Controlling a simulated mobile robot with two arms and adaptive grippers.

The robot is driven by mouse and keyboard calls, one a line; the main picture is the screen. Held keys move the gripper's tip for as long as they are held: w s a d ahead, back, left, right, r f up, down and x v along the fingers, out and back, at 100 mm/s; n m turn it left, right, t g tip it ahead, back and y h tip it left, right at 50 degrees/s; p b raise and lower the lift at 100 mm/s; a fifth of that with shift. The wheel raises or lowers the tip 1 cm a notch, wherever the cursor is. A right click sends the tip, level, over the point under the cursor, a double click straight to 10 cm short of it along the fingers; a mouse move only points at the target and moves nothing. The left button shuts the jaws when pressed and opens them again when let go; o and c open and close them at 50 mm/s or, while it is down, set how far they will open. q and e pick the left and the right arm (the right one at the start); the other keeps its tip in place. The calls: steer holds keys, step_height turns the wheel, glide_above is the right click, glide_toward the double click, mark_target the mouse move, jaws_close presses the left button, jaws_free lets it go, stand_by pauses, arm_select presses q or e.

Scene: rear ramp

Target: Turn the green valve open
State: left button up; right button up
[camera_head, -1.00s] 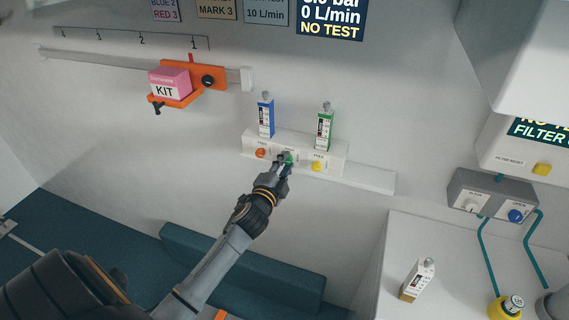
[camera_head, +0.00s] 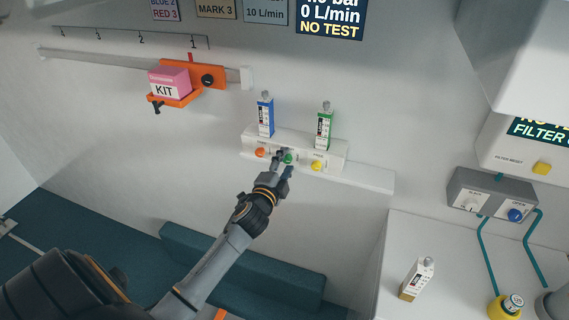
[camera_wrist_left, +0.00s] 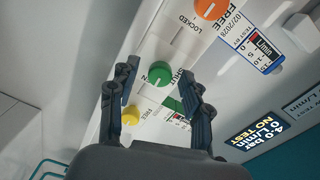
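The green valve (camera_head: 288,158) is a round knob in the middle of a white wall panel (camera_head: 335,156), between an orange knob (camera_head: 260,152) and a yellow knob (camera_head: 317,165). In the left wrist view the green valve (camera_wrist_left: 159,73) has a "SHUT" label on one side and a partly hidden label ending in "N" on the other. My left gripper (camera_head: 284,163) is at the valve with its fingers spread. In the wrist view its fingers (camera_wrist_left: 157,72) stand on either side of the knob, with gaps showing. I cannot tell the knob's turn. My right gripper is not in view.
A blue-labelled unit (camera_head: 265,117) and a green-labelled unit (camera_head: 324,128) stand above the panel. A pink kit box (camera_head: 170,82) sits in an orange holder on the rail. A grey box with two knobs (camera_head: 491,197) and a white bench (camera_head: 400,250) are at right.

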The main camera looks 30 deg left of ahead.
arm_select(q)
steer(key=shift+s, duration=0.15)
steer(key=v, duration=1.1)
steer(key=shift+s, duration=0.4)
steer(key=shift+d+r, duration=0.1)
steer(key=s+d+f+n+g+h+b, duration=0.1)
steer(key=s+d+f+n+g, duration=0.15)
steer(key=f, duration=0.95)
steer(key=s+d+f+n+g+h+b, duration=0.1)
steer(key=s+f+g, duration=0.2)
steer(key=f, duration=0.9)
steer(key=s+d+f+n+g+b, duration=0.1)
steer(key=s+f+g, duration=0.15)
steer(key=f, duration=0.95)
steer(key=s+d+f+n+g, duration=0.1)
steer(key=s+d+f+g, duration=0.1)
steer(key=s+f, duration=0.6)
steer(key=s+d+f+n+g+h+b, duration=0.1)
steer(key=s+d+f+n+g, duration=0.1)
steer(key=s+f, duration=0.6)
steer(key=s+d+f+n+g+h+b, duration=0.1)
steer(key=s+f+g, duration=0.3)
steer(key=s, duration=1.2)
step_height(320, 180, down, 4)
steer(key=shift+s+d+n, duration=0.3)
steer(key=shift+d+n, duration=0.45)
steer(key=shift+d, duration=0.15)
